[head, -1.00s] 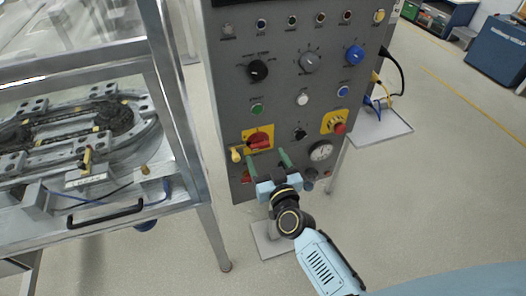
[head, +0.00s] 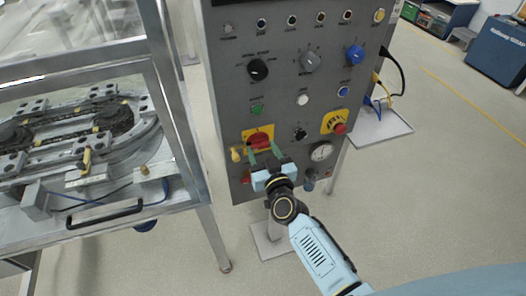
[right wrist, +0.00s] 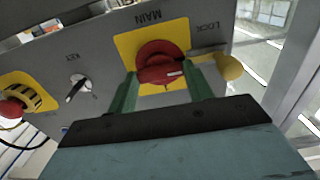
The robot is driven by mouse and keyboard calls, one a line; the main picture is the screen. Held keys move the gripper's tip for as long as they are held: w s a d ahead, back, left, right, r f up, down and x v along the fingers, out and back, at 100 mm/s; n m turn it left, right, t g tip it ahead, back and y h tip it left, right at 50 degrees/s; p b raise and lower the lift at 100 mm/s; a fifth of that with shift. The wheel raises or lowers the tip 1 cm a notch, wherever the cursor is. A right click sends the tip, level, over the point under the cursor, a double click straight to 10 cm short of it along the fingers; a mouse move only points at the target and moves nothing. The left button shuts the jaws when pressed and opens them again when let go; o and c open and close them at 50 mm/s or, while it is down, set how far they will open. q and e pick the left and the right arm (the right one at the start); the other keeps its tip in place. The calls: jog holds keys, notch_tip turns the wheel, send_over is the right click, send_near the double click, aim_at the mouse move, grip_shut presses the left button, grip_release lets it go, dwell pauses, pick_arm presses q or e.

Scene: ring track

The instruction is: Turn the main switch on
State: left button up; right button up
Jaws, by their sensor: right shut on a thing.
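The main switch is a red rotary knob (head: 259,139) on a yellow plate low on the grey control panel. It also shows in the right wrist view (right wrist: 158,62), under the upside-down word MAIN, with a white mark on its handle. My right gripper (head: 263,149) is at the knob, its green fingers on either side of the red handle. It is shut on the handle, which lies between the fingertips in the right wrist view. The switch's exact angle is hard to read. My left gripper is not in view.
A yellow lock knob (right wrist: 229,66) sits close beside the switch. The key switch (head: 300,133) and red emergency stop (head: 339,128) are to the right on the panel. A metal-framed ring track (head: 110,118) stands at the left. Floor at the right is clear.

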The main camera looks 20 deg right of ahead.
jog(key=shift+m, duration=0.4)
jog(key=m, duration=0.3)
jog(key=shift+m, duration=0.3)
jog(key=m, duration=0.4)
jog(key=shift+m, duration=0.3)
jog(key=m, duration=0.4)
jog(key=shift+m+b, duration=0.3)
jog(key=m, duration=0.4)
jog(key=shift+b, duration=0.35)
jog(key=shift+m, duration=0.3)
jog(key=o, duration=1)
jog(key=s, duration=1.3)
jog(key=shift+s+d, duration=0.2)
jog(key=shift+s, duration=0.05)
